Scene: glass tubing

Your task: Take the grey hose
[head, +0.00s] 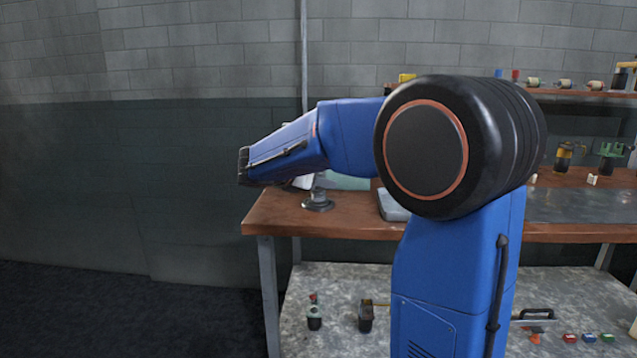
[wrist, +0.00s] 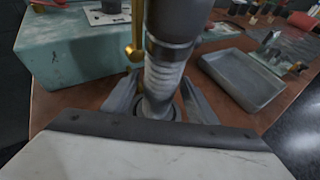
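The grey hose (wrist: 163,77) is a ribbed, light-grey upright length in the middle of the wrist view. A dark wide tube (wrist: 175,20) continues above it, and its lower end meets a dark round base. My gripper (wrist: 160,84) has its two grey fingers apart, one on each side of the hose's lower part. The fingers look open around it; I cannot tell whether either touches it. In the head view my arm reaches left over the bench end, and the fingers and hose are not clearly visible. A dark round base (head: 318,203) shows below the arm there.
A worn green box (wrist: 75,50) with a brass rod (wrist: 133,40) stands left of the hose. A shallow grey tray (wrist: 243,78) lies to the right on the brown bench (head: 345,222). Small items stand farther right. The floor left of the bench is clear.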

